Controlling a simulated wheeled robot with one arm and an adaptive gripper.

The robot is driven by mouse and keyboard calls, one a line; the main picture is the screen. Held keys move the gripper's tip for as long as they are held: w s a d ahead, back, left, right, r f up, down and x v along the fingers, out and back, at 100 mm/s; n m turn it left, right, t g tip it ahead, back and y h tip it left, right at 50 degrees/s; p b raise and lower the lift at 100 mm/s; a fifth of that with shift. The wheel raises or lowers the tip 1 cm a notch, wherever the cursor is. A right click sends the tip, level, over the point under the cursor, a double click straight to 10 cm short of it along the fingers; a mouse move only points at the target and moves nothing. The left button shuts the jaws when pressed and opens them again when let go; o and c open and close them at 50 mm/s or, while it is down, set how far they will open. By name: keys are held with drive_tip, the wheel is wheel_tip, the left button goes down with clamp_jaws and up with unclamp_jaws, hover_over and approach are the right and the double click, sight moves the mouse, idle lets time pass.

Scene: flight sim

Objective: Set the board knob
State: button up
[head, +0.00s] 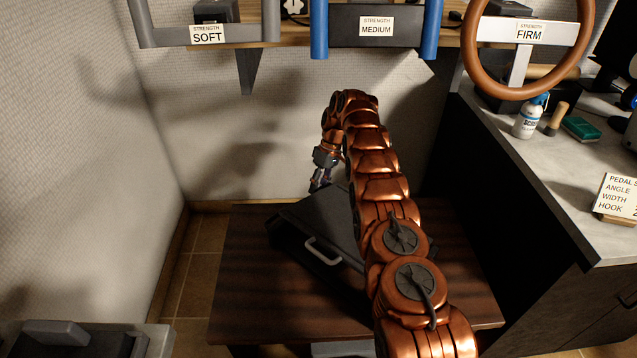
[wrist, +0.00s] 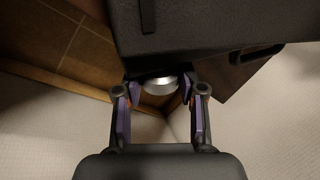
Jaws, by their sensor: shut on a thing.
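A dark, flat board (head: 325,218) lies at an angle on the low wooden table, with a pale handle (head: 322,251) on its near side. In the wrist view the dark body of the board (wrist: 205,28) fills the upper middle and right. A round silver knob (wrist: 160,86) sticks out from its edge. My gripper (head: 319,184) is at the far left edge of the board, pointing down. In the wrist view my gripper (wrist: 161,92) has its purple-padded fingers on both sides of the knob, shut on it. The knob cannot be made out in the head view.
The low table (head: 250,290) has bare wood at its front left. A shelf above holds steering yokes and a wheel with labels SOFT (head: 208,34), MEDIUM (head: 376,30) and FIRM (head: 530,31). A grey counter (head: 540,165) stands at right. My copper arm hides the board's right part.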

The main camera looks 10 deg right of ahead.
idle(0.6)
drive_tip(key=o, duration=1.1)
drive_tip(key=shift+o, duration=0.2)
drive_tip(key=shift+s+a+f+t+h+b, duration=0.15)
drive_tip(key=shift+t+h+b, duration=0.35)
drive_tip(key=shift+b, duration=1.95)
drive_tip(key=h+b, duration=0.1)
drive_tip(key=b, duration=0.1)
drive_tip(key=shift+b, duration=0.3)
drive_tip(key=t+h+b, duration=0.1)
drive_tip(key=h+b, duration=0.1)
drive_tip(key=b, duration=0.4)
drive_tip(key=shift+s+a+t, duration=0.1)
drive_tip(key=shift+t, duration=0.3)
drive_tip(key=shift+b, duration=0.4)
